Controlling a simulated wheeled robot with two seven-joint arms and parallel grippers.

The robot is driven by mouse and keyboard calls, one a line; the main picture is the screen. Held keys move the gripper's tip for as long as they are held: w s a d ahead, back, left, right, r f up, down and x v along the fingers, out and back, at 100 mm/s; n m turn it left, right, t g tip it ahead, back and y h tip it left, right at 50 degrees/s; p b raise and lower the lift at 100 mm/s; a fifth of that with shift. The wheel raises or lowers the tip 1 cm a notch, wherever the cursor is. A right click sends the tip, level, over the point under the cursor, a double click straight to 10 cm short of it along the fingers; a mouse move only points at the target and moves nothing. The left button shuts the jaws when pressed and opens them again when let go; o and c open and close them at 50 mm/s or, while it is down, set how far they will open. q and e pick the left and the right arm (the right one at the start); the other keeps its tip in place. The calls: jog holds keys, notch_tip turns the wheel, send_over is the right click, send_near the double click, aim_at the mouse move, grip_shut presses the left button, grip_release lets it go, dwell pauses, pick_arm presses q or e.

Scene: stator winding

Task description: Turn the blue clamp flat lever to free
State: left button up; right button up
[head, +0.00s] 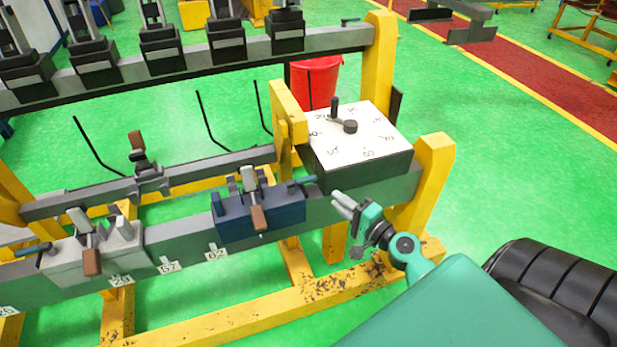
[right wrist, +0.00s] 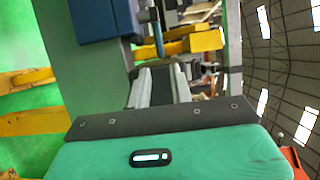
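The blue clamp (head: 275,213) is a dark blue block fixed on the grey beam. On top it carries an upright grey lever with a brown grip (head: 257,217) that hangs over its front face. A slim dark blue lever (head: 300,182) sticks out at its right end. In the right wrist view the block (right wrist: 100,20) is at upper left and the slim blue lever (right wrist: 158,35) points down just beyond the fingertips. My right gripper (head: 341,199) is right of the clamp, apart from it. Its two pale fingers (right wrist: 160,70) are parted and empty. My left gripper is out of view.
A white-topped dial box (head: 365,135) with a black crank stands behind my right gripper. A yellow post (head: 425,185) rises to its right. A grey clamp (head: 95,250) sits left on the beam. A red bucket (head: 316,82) stands behind. Green floor (head: 500,170) is free at right.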

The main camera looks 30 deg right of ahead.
aim_at(312, 181)
jog(key=w+p, duration=0.1)
jog(key=w, duration=0.2)
jog(key=w+a+p, duration=0.1)
jog(key=w, duration=0.3)
jog(key=w+p, duration=0.1)
jog(key=w, duration=0.2)
jog(key=shift+w+a, duration=0.3)
jog(key=shift+a, duration=0.05)
jog(key=shift+w+a+p, duration=0.1)
jog(key=shift+w+p, duration=0.2)
jog(key=shift+w, duration=0.2)
jog(key=shift+c, duration=0.4)
grip_shut()
